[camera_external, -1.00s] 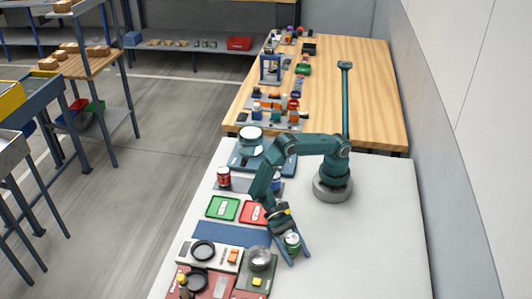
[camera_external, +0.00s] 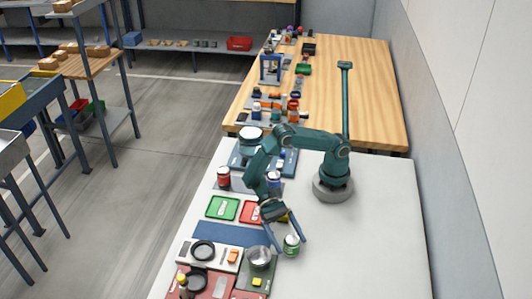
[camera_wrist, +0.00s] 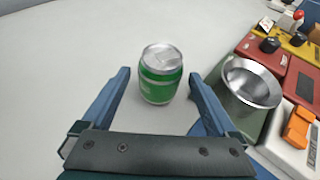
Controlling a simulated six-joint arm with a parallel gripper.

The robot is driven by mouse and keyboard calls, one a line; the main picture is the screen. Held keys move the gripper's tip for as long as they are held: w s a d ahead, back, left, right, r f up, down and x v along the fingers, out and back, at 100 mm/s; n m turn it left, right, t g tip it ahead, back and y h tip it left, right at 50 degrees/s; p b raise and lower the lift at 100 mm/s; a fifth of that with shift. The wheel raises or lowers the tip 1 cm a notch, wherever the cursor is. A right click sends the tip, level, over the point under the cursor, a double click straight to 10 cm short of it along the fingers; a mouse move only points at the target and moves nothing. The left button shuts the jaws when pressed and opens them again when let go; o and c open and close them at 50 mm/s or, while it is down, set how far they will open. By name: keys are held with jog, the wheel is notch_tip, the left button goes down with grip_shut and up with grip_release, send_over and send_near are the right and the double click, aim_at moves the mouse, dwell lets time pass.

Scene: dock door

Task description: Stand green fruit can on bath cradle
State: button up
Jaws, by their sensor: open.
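The green fruit can (camera_external: 291,245) has a silver lid and stands upright on the pale table; the wrist view shows it too (camera_wrist: 161,75). My gripper (camera_external: 292,247) is open, with its fingers spread wide. In the wrist view the can is between and slightly beyond my fingertips (camera_wrist: 159,73), with a gap on each side and no visible contact. I cannot tell for certain which item is the bath cradle; a blue-grey unit with a round pot (camera_external: 250,133) stands at the table's far end, partly behind my arm.
A metal bowl (camera_wrist: 252,82) stands close right of the can in the wrist view. Green (camera_external: 222,208) and red (camera_external: 249,211) trays, a red can (camera_external: 224,177) and a scale-like white block (camera_external: 226,256) line the left side. The table's right side is clear.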

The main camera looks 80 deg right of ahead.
jog(key=v, duration=0.6)
jog(key=shift+w+d+r, duration=0.3)
jog(key=shift+w+d, duration=0.05)
jog(key=shift+d, duration=0.2)
jog(key=d+r+n+t+h, duration=0.3)
jog(key=d+t, duration=0.1)
jog(key=d, duration=0.5)
jog(key=d+r+n+t+h, duration=0.3)
jog(key=d+r+t, duration=0.1)
jog(key=d, duration=0.5)
jog(key=d+r+n+t+h, duration=0.3)
jog(key=d+r+t, duration=0.1)
jog(key=d, duration=0.5)
jog(key=shift+s+d+n+t+h, duration=0.2)
jog(key=shift+d+n+t+h, duration=0.2)
jog(key=shift+t, duration=0.5)
jog(key=shift+d+r, duration=0.1)
jog(key=shift+d, duration=0.2)
jog(key=shift+c, duration=1.2)
jog(key=shift+a, duration=0.1)
